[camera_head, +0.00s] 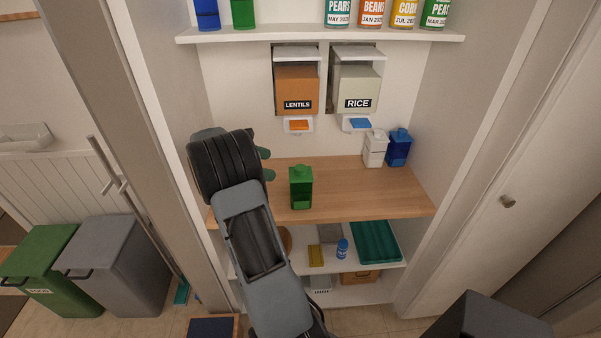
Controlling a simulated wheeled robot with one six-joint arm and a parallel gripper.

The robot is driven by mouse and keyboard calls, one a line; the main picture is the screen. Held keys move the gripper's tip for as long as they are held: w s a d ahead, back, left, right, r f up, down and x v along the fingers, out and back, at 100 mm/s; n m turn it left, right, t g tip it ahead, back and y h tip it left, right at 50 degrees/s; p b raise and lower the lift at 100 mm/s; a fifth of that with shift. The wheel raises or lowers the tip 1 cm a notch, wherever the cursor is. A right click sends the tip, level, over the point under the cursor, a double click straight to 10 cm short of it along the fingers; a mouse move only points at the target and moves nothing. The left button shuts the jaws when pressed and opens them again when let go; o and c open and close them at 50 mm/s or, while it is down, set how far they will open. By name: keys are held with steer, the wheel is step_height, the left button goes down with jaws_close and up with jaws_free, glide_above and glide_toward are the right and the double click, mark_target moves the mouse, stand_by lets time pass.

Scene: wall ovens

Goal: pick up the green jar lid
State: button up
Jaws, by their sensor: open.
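A green square-sided jar (300,190) stands upright on the wooden counter shelf, near its middle. A smaller green top, which looks like its lid (300,170), sits on it; I cannot tell whether it is a separate piece. I see no other green jar lid. My gripper (266,164) is at the left of the counter, to the left of the jar and apart from it. Its two grey-green fingertips point right and are spread with nothing between them. My dark wrist hides the rest of the fingers and the counter's left end.
A white container (375,148) and a blue container (398,148) stand at the counter's back right. Lentils (297,88) and rice (357,88) dispensers hang above. A white upper shelf (320,35) holds cans. The counter right of the jar (350,195) is clear.

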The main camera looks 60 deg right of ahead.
mark_target(301, 168)
steer(key=p+x, duration=0.1)
steer(key=x, duration=0.4)
steer(key=shift+s+d, duration=0.15)
steer(key=shift+d, duration=0.2)
steer(key=shift+p+x, duration=1.15)
steer(key=shift+x, duration=2.1)
steer(key=c, duration=0.7)
